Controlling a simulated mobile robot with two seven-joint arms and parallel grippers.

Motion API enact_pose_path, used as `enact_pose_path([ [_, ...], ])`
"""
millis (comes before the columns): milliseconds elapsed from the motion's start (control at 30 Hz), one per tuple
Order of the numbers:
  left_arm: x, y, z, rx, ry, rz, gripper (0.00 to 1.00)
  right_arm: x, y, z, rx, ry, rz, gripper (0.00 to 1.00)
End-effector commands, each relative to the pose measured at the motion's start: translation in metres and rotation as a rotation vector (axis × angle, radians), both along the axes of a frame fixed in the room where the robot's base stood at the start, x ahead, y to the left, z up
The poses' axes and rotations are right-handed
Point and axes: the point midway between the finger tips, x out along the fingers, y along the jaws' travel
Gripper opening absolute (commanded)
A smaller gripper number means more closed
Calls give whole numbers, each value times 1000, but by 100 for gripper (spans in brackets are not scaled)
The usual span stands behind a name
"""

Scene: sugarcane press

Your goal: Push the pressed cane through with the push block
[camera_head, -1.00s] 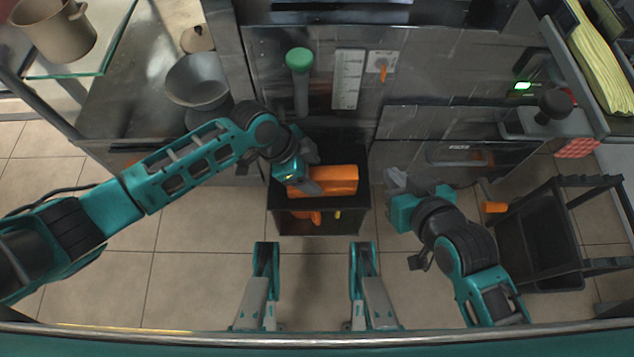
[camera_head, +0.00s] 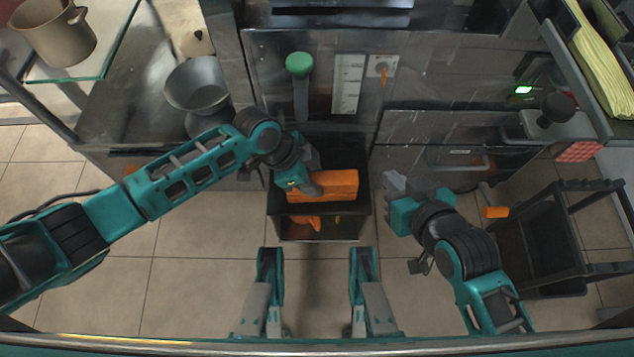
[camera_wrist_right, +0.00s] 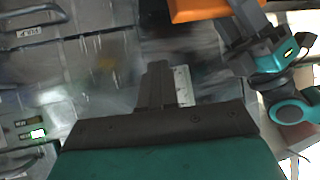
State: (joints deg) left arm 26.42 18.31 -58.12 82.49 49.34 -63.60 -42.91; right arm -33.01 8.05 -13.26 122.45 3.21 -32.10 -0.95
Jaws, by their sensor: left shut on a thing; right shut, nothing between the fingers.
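The push block appears to be the orange block (camera_head: 338,185), lying over the dark open-topped box (camera_head: 275,205) in front of the machine. My left gripper (camera_head: 306,186) is shut on the block's left end. The block also shows at the top of the right wrist view (camera_wrist_right: 203,8), with my left gripper (camera_wrist_right: 240,45) beside it. My right gripper (camera_head: 397,184) is shut and empty, to the right of the box and apart from the block. I cannot make out any pressed cane.
A smaller orange piece (camera_head: 306,222) shows low in the box. A green-topped lever (camera_head: 299,65) stands on the steel machine front (camera_head: 430,70) behind. A black cart (camera_head: 545,245) is at the right, a metal bowl (camera_head: 196,83) at the left.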

Motion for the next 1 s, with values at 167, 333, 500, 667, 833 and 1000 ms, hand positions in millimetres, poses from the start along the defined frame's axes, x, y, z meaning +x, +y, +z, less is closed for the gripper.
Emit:
enact_pose_path([
  [167, 0, 0, 0, 0, 0, 0, 8, 0, 0, 0, -1, 0, 0, 0],
  [333, 0, 0, 1, -1, -1, 0, 8, 0, -1, 0, -2, 0, -1, 0],
  [500, -5, 0, 11, 0, 0, 0, 8, 1, -2, 13, -3, -2, -4, 0],
  [667, -16, 0, 25, -1, 1, 0, 8, 2, -7, 28, -10, -17, -14, 0],
  [833, -27, 0, 38, -1, 0, -1, 8, -4, -13, 35, -26, -2, -16, 0],
  [1000, -37, 0, 50, -1, 0, 1, 8, -5, -14, 51, -29, -4, -17, 0],
])
